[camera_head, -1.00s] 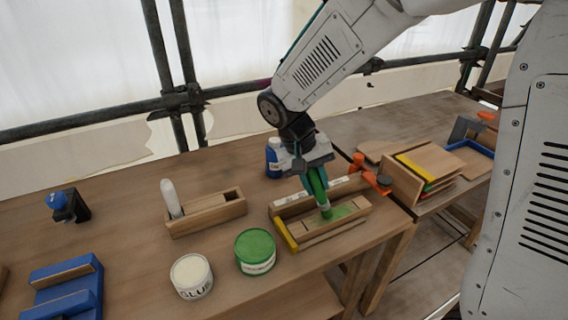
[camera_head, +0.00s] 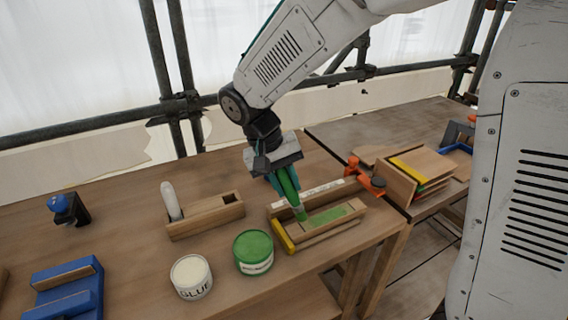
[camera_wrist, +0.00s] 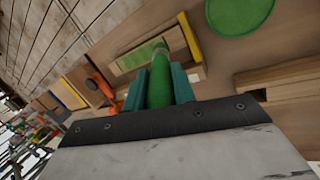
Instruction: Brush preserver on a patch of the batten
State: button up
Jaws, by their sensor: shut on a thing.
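My gripper (camera_head: 283,183) is shut on a green-handled brush (camera_head: 293,196). The brush points down, tilted, with its tip at the left part of the batten; I cannot tell if it touches. The wooden batten (camera_head: 313,232) lies in a wooden holder with a yellow end piece (camera_head: 283,236). A green patch (camera_head: 328,215) shows on its top, right of the brush tip. In the wrist view the brush (camera_wrist: 160,80) sits between the teal fingers, over the batten (camera_wrist: 172,38). A green tin (camera_head: 253,252) with a green top stands left of the batten.
A white glue tin (camera_head: 191,277) stands left of the green tin. Behind is a wooden box (camera_head: 206,216) with a white bottle-like thing. An orange clamp (camera_head: 365,178) is at the holder's right end, by stacked boards (camera_head: 425,168). A blue fixture (camera_head: 66,290) is at front left.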

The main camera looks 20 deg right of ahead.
aim_at(286, 171)
jog(key=shift+r, duration=2.6)
jog(key=shift+s+f, duration=0.1)
jog(key=shift+f, duration=0.4)
